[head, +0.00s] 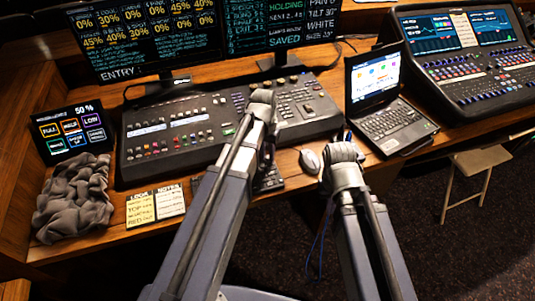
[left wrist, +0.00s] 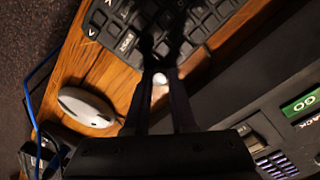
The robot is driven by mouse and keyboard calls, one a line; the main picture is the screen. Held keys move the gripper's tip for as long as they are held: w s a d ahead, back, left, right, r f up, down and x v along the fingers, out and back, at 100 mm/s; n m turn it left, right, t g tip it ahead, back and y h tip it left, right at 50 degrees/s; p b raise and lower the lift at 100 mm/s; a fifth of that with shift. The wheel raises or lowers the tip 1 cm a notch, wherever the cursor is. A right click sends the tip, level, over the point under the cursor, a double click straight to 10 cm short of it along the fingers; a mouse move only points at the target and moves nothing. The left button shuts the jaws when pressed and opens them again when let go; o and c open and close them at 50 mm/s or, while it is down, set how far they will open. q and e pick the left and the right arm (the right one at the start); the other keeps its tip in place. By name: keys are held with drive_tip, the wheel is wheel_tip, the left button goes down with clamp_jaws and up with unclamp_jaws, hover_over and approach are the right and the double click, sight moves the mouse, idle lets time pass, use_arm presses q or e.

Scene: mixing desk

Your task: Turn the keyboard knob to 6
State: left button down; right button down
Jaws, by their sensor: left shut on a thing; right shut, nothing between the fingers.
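The black keyboard (head: 270,181) lies at the desk's front edge in the head view, mostly hidden behind my left arm. In the left wrist view its keys (left wrist: 190,28) fill the top. A small pale round knob (left wrist: 160,78) shows at its edge, between my left gripper's (left wrist: 160,88) dark fingers. The fingers are shut on the knob. Its number marks cannot be read. In the head view my left gripper is hidden by its arm. My right arm reaches over the desk edge beside the mouse, and its gripper is hidden.
A white mouse (head: 309,161) lies right of the keyboard, with a laptop (head: 385,115) further right. A large lighting console (head: 160,140) stands behind the keyboard. Note cards (head: 155,204), a grey cloth (head: 75,198) and a small touch screen (head: 72,130) are at the left.

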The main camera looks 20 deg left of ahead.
sight(267, 156)
use_arm(q)
drive_tip(key=m, duration=0.5)
drive_tip(key=shift+m, duration=0.3)
drive_tip(key=m, duration=0.5)
drive_tip(key=shift+m, duration=0.3)
drive_tip(key=c, duration=0.7)
unclamp_jaws()
drive_tip(key=shift+c, duration=0.2)
drive_tip(key=shift+w+r, duration=0.1)
wheel_tip(267, 156, up, 8)
drive_tip(key=p, duration=0.8)
drive_tip(key=shift+w+a, duration=0.1)
drive_tip(key=shift+f, duration=0.2)
